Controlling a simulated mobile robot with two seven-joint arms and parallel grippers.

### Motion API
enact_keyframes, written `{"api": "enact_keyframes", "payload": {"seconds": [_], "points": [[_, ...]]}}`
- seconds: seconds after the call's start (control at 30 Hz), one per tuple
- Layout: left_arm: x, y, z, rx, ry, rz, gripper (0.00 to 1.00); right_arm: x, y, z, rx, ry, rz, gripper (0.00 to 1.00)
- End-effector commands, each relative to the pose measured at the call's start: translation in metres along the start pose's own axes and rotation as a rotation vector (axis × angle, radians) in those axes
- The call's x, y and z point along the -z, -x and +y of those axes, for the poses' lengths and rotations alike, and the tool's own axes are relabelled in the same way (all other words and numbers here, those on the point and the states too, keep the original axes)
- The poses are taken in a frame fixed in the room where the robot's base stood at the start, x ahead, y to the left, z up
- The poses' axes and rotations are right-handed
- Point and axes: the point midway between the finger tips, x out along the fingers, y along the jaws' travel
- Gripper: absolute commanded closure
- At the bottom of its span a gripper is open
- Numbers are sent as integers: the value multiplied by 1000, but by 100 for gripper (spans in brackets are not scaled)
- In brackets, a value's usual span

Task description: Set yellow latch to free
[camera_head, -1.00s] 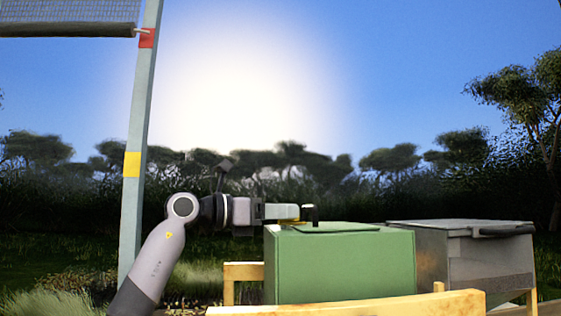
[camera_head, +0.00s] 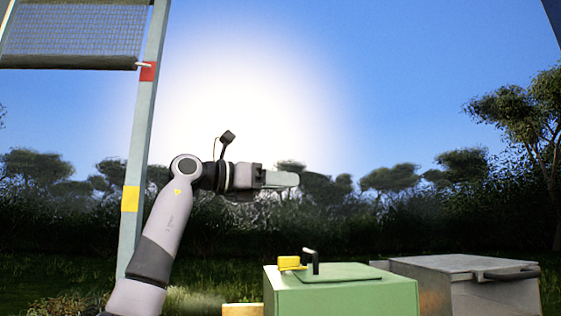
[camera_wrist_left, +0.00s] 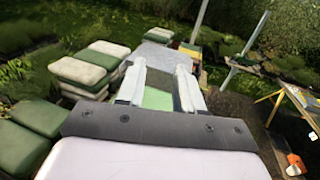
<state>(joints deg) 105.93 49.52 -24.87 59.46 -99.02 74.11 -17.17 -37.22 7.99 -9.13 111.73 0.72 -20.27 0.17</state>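The yellow latch (camera_head: 291,263) is a small yellow block at the left end of the top of a green box (camera_head: 345,297), beside a dark upright handle (camera_head: 312,260). My left gripper (camera_head: 285,179) is raised well above the box and the latch, pointing right, touching nothing. In the left wrist view its two pale fingers (camera_wrist_left: 162,85) are apart, with green and grey surfaces seen between them and nothing held. The latch cannot be made out clearly in the left wrist view. My right gripper is not in view.
A grey box (camera_head: 470,285) with a dark handle stands right of the green box. A pale post (camera_head: 140,170) with red and yellow bands stands at left, carrying a net. Stacked green and white cushions (camera_wrist_left: 85,75) show in the left wrist view. The air above the boxes is clear.

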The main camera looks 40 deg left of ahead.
Motion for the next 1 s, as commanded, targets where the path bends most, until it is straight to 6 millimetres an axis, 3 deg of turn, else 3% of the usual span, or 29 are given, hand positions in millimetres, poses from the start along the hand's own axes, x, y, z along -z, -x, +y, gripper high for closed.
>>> {"api": "enact_keyframes", "payload": {"seconds": [0.2, 0.4, 0.77, 0.87, 1.0], "points": [[-25, 0, 0, 1, 1, -3, 64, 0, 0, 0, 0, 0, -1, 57], [-36, 0, -1, 1, -1, 0, 64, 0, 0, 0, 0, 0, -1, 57], [-39, 0, -1, 1, -1, 2, 64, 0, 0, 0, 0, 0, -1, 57], [-38, 0, -1, 2, -1, 2, 64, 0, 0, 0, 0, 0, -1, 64], [-31, -13, -6, 23, 7, 2, 64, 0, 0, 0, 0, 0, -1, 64]]}}
